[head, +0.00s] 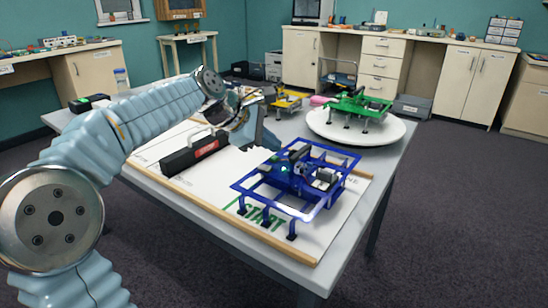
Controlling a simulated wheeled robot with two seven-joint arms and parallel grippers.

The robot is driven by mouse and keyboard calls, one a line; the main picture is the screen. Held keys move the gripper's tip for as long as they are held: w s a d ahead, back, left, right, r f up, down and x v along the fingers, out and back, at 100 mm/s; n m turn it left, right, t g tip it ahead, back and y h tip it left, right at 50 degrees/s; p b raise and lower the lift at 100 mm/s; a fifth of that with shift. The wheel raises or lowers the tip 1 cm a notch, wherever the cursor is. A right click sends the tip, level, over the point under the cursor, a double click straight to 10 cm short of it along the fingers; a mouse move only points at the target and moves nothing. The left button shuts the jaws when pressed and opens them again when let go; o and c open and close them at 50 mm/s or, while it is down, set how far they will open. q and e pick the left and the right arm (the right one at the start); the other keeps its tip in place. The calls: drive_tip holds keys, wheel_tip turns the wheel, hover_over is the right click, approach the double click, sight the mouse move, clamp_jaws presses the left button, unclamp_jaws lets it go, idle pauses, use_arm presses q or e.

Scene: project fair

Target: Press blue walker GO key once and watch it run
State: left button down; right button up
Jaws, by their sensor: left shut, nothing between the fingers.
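The blue walker (338,196), an open blue frame on several short legs, stands on the white track board near the START marking (262,216). My left arm reaches in from the left and bends down over the board. My left gripper (294,156) is shut and empty, at the upper back part of the blue walker's frame. I cannot tell whether it touches the walker. The walker's GO key cannot be made out clearly among the small parts on its body. My right gripper is not in view.
The white board with wooden side rails (245,232) lies on a grey table (385,190). A black toolbox-like case (194,153) stands on the board's left. A green walker (358,107) stands on a round white disc (330,132) behind. A yellow walker (286,102) stands farther back.

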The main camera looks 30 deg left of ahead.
sight(271, 159)
use_arm(q)
drive_tip(key=shift+f, duration=0.3)
drive_tip(key=shift+f, duration=0.4)
idle(0.5)
drive_tip(key=shift+r, duration=0.15)
drive_tip(key=shift+r+p, duration=0.65)
drive_tip(key=shift+r, duration=0.05)
wheel_tip(271, 159, up, 3)
drive_tip(key=p, duration=0.3)
drive_tip(key=shift+f, duration=0.1)
drive_tip(key=shift+r, duration=1.05)
